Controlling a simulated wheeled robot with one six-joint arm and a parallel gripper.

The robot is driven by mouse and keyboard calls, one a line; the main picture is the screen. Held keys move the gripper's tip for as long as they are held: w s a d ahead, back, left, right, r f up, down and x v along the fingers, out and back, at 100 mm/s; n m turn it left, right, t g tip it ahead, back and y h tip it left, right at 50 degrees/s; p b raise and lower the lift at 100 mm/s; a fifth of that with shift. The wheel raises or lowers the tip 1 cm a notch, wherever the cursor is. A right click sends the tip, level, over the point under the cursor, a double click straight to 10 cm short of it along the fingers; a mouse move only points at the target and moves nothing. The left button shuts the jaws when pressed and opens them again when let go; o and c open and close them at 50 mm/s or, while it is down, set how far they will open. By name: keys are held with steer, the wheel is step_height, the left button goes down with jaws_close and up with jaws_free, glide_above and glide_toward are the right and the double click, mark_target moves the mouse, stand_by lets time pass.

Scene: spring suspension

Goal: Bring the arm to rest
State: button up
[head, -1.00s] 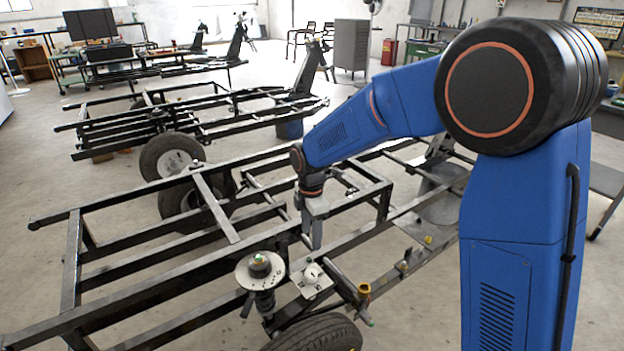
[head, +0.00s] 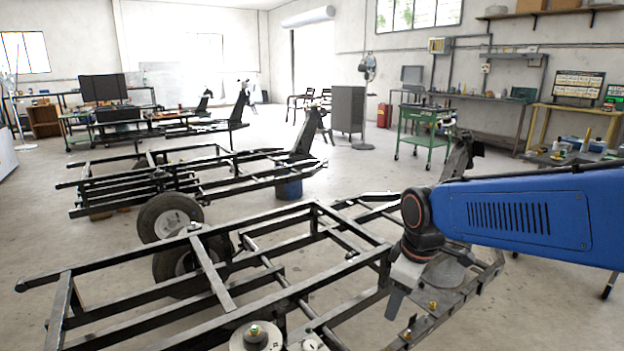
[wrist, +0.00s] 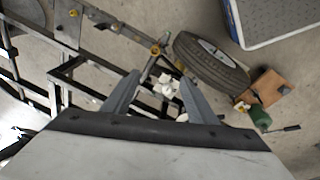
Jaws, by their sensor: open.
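My gripper (head: 395,302) is in the head view at the right, hanging fingers-down above the near right side of the black chassis frame (head: 222,283). In the wrist view its two grey fingers (wrist: 158,97) are spread apart with nothing held between them. Below them, at a distance, show a white fitting and a wheel (wrist: 211,62). My blue arm reaches in from the right edge of the head view.
A round spring plate (head: 256,338) sits at the bottom edge of the head view. More chassis frames (head: 190,172) stand behind. A green cart (head: 425,130) and a workbench (head: 575,158) stand at the back right. Open floor lies between the frames and the cart.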

steer(key=s+d+m+t, duration=0.1)
steer(key=s+d+m, duration=0.3)
steer(key=s, duration=0.4)
steer(key=s+d+m+t, duration=0.1)
steer(key=s+d+m, duration=0.4)
steer(key=s, duration=0.3)
steer(key=shift+s+d+m+h, duration=0.3)
steer(key=shift+s+m, duration=0.1)
steer(key=shift+m, duration=0.5)
